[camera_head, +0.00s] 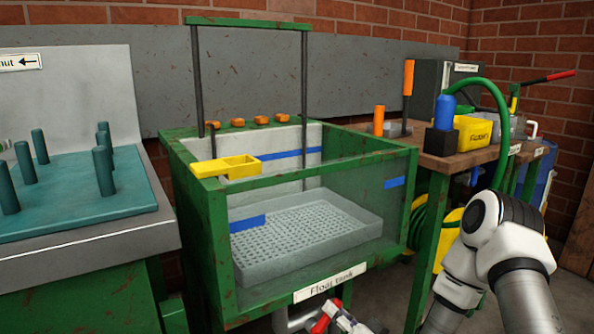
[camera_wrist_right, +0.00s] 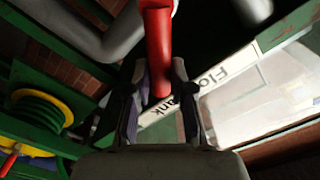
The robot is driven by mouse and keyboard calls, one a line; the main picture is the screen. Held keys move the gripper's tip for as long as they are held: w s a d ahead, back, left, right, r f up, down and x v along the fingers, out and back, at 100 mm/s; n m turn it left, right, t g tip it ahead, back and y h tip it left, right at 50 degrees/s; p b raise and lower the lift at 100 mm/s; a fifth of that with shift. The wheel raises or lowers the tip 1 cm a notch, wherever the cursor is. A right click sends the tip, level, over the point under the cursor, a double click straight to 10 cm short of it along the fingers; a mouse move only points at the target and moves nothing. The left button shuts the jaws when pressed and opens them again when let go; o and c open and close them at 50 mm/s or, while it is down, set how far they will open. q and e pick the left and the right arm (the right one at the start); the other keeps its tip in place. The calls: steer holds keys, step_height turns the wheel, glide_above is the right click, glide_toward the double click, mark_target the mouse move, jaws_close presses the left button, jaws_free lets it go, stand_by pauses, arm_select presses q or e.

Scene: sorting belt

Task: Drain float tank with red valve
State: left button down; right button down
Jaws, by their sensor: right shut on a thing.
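The float tank (camera_head: 222,275) has a green, scuffed frame, clear sides and a "Float tank" label (camera_head: 330,282) on its front lower rail. A grey perforated tray (camera_head: 352,222) sits inside; I cannot tell the water level. The red valve (camera_head: 325,318) has a red lever handle below the label, beside a grey pipe (camera_head: 290,320). My right gripper (camera_head: 340,318) is at that handle, low in the head view and partly cut off. In the right wrist view, its two dark fingers (camera_wrist_right: 158,88) are shut on the red handle (camera_wrist_right: 159,45). My left gripper is out of view.
A teal pegged board (camera_head: 75,195) lies on the bench at left. A yellow float holder (camera_head: 225,167) sits on the tank's rim. At right, a wooden bench (camera_head: 470,160) carries a yellow bin (camera_head: 473,135) and blue- and orange-handled things. A green hose (camera_head: 503,110) hangs there.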

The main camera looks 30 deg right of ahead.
steer(key=shift+a, duration=0.1)
steer(key=a+n, duration=0.1)
steer(key=n, duration=0.1)
steer(key=a+r+n+p, duration=0.1)
steer(key=n, duration=0.2)
steer(key=a+n+p, duration=0.1)
steer(key=n, duration=0.1)
steer(key=shift+s+a+r, duration=0.2)
steer(key=shift+a+r, duration=0.05)
steer(key=shift+a, duration=0.05)
steer(key=shift+a+n+p, duration=0.25)
steer(key=shift+n+p, duration=0.05)
steer(key=shift+n, duration=0.5)
steer(key=c, duration=0.7)
jaws_free()
steer(key=shift+s, duration=0.1)
